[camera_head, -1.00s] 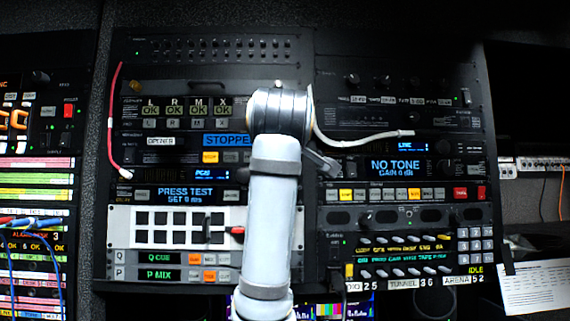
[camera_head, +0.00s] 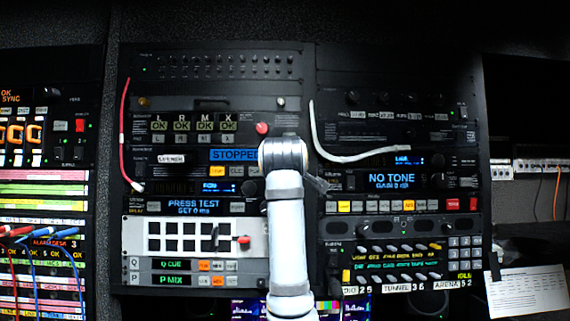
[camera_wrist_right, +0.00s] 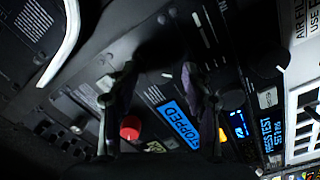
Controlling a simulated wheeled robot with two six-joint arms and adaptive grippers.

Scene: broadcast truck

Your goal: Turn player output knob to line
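The player unit has a blue STOPPED display (camera_head: 233,155), which also shows in the right wrist view (camera_wrist_right: 178,125). Below it is a small blue display (camera_head: 218,187), its text too small to read, with a dark knob (camera_head: 250,187) at its right. In the right wrist view dark knobs show beside and past the right finger, one of them next to the blue display (camera_wrist_right: 233,101). I cannot read any knob's label or setting. My right gripper (camera_wrist_right: 162,88) is open and empty, its fingers apart in front of the player panel. In the head view my wrist mostly hides them. My left gripper is not in view.
A red knob (camera_head: 262,128) sits above the STOPPED display. A white cable (camera_head: 350,157) hangs right of my arm, and a red cable (camera_head: 125,140) hangs at the left. The right rack bears a NO TONE display (camera_head: 391,181). Blue patch cables (camera_head: 40,262) hang at far left.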

